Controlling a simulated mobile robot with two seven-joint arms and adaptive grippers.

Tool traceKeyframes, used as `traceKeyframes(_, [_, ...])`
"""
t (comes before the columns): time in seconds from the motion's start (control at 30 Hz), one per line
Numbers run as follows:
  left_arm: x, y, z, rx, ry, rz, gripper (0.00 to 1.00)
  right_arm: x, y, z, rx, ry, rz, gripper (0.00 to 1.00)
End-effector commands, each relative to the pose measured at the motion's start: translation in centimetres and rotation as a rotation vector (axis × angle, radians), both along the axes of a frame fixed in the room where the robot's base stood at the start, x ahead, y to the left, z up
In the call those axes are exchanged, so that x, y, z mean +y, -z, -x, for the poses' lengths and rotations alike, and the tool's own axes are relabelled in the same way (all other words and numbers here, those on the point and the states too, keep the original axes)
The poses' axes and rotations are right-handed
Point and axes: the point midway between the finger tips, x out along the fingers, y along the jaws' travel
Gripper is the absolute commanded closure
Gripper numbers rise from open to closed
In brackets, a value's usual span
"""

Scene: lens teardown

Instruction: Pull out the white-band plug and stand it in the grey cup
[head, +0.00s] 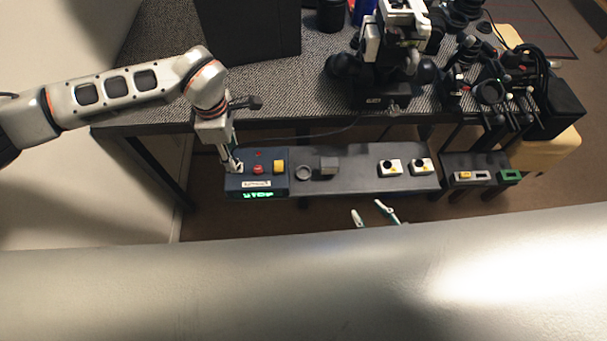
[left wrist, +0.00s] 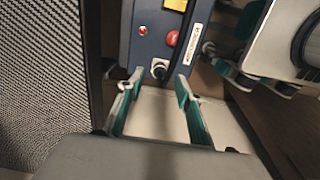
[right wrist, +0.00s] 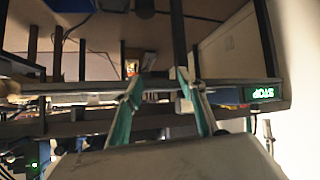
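The white-band plug (left wrist: 160,70), a dark knob with a white band, sits in the dark blue control box (head: 236,184). My left gripper (left wrist: 157,84) points at it with fingers apart; in the left wrist view the plug shows between and just beyond the fingertips, not clasped. In the head view this gripper (head: 233,165) hides most of the plug at the box's left end. A round grey ring-shaped thing, likely the grey cup (head: 304,174), stands right of the box. My right gripper (head: 372,213) is open and empty, in front of the shelf; its fingers also show apart in the right wrist view (right wrist: 157,78).
The box carries a red button (head: 258,169), a yellow block (head: 279,167) and a green lit display (head: 259,195). The dark table (head: 290,85) overhangs behind the shelf.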

Motion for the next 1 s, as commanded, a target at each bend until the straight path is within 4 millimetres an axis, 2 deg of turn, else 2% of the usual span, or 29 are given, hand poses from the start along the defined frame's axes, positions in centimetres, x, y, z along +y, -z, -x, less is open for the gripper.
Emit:
traceKeyframes(0.03, [0.0, 1.5, 0.2, 0.007, 0.0, 0.0, 0.65, 0.0, 1.3, 0.4, 0.011, 0.0, 0.0, 0.6])
traceKeyframes(0.1, [0.0, 2.1, 0.1, 0.004, 0.0, -0.001, 0.65, 0.0, 1.6, 0.5, 0.014, -0.001, 0.004, 0.6])
traceKeyframes(0.33, [0.0, 4.2, 0.0, 0.002, 0.0, 0.0, 0.65, -0.2, 1.4, 0.0, 0.001, -0.003, 0.012, 0.6])
traceKeyframes(1.0, [0.0, 4.5, 0.0, 0.0, 0.0, 0.0, 0.65, -0.3, 1.2, -0.3, -0.007, 0.0, 0.014, 0.6])
